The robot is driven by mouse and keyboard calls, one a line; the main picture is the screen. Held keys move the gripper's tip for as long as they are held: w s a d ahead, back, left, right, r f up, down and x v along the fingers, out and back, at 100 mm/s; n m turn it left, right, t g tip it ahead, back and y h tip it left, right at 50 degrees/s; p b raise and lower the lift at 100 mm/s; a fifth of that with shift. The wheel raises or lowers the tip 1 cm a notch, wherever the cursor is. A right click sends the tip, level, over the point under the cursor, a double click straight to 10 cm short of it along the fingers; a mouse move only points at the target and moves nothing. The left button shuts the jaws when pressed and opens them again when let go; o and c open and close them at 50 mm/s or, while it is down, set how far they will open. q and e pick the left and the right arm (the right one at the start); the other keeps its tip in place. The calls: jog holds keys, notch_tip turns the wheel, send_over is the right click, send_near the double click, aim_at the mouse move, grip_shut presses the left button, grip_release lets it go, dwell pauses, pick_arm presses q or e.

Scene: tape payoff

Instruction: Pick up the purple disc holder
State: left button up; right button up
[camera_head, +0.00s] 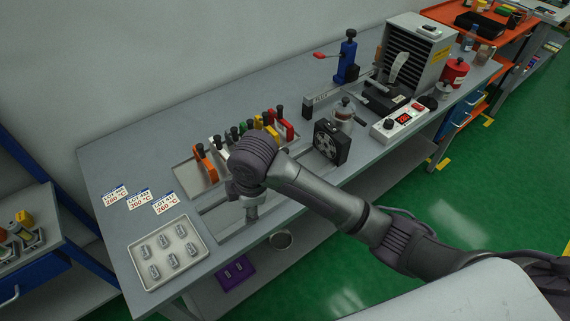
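A purple item (231,275), which looks like the purple disc holder, lies low beside the bench's front edge, on what seems to be the lower shelf. It has small pale marks on its top. One arm comes in from the lower right, and I take it for my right arm. Its wrist bends down over the front of the bench, and the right gripper (251,212) points downward above and behind the purple item, apart from it. The fingers are too small and hidden to tell open from shut. My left gripper is not in view.
A tray (203,251) with several small metal pieces sits at the bench's front left, beside temperature labels (166,203). A rack of coloured-handled tools (258,123) stands behind my wrist. A black fan-like unit (331,143) and red-display box (399,122) stand to the right. A round container (280,240) is below.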

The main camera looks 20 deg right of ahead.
jog(key=w+d+r+n+h, duration=0.3)
jog(key=w+d+r, duration=0.15)
jog(key=r, duration=0.25)
jog(key=w+d+r+n+h, duration=0.2)
jog(key=w+d+r, duration=0.1)
jog(key=w+r, duration=0.35)
jog(key=p+x, duration=0.1)
jog(key=x, duration=0.3)
jog(key=s+d+p+x, duration=0.1)
jog(key=x, duration=0.3)
jog(key=p+x, duration=0.1)
jog(key=x, duration=0.3)
jog(key=shift+s+d+f+p, duration=0.1)
jog(key=shift+d+f+p, duration=0.15)
jog(key=shift+d+p, duration=0.1)
jog(key=shift+f, duration=0.25)
grip_shut()
